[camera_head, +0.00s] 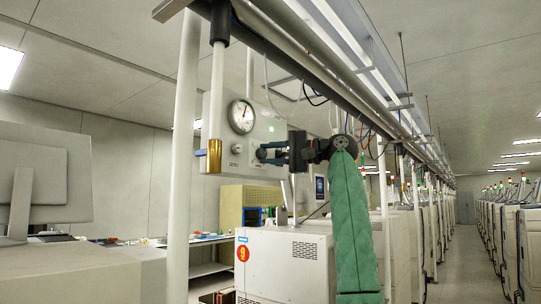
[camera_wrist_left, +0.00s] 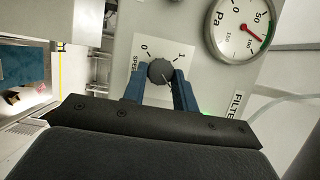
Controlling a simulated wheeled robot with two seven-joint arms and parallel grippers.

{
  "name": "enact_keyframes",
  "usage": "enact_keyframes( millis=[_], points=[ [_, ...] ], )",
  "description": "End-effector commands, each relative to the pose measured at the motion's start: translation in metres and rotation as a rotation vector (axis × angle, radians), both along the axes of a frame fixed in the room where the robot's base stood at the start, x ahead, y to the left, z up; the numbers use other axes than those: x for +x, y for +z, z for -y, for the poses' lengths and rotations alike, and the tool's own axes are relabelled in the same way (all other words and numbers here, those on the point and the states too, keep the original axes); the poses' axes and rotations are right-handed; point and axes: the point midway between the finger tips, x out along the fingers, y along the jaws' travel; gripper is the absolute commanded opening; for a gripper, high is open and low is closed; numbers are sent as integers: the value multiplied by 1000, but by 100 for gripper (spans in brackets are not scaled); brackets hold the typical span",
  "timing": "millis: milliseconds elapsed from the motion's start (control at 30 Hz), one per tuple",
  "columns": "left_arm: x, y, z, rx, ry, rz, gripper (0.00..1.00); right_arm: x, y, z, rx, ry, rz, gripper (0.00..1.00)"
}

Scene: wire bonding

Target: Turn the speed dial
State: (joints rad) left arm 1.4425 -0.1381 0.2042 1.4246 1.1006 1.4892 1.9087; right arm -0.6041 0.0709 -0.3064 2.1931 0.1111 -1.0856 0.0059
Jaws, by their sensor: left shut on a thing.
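The speed dial (camera_wrist_left: 160,71) is a dark round knob on a pale label marked SPEED, 0 and 1, on a grey panel. My left gripper (camera_wrist_left: 160,78) has its two blue fingers on either side of the knob and is shut on it in the left wrist view. A light line shows on the knob's face; its exact setting is hard to read. In the head view the left gripper (camera_head: 262,152) reaches leftward to the grey control box (camera_head: 214,112), and its fingers largely hide the dial. My right gripper is not in view.
A round pressure gauge (camera_head: 241,116) sits on the box close to the dial; it also shows in the left wrist view (camera_wrist_left: 240,28). A white post (camera_head: 184,150) and a hanging tube with a gold end (camera_head: 210,157) stand left of it. A white machine (camera_head: 285,265) is below.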

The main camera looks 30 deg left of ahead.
Motion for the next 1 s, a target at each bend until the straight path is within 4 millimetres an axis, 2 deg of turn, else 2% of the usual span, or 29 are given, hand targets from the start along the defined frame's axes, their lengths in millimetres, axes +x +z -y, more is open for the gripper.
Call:
enact_keyframes(
  millis=[400,433,533,833,1000],
  points=[
    [0,-1,0,-2,0,6,6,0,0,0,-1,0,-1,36],
    [0,-1,0,-2,0,6,32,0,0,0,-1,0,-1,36],
    [0,-1,0,-2,0,6,50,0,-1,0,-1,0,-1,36],
    [0,-1,1,-1,0,6,50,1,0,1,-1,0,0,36],
    [5,-1,15,0,-2,6,50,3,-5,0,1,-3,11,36]
  ],
)
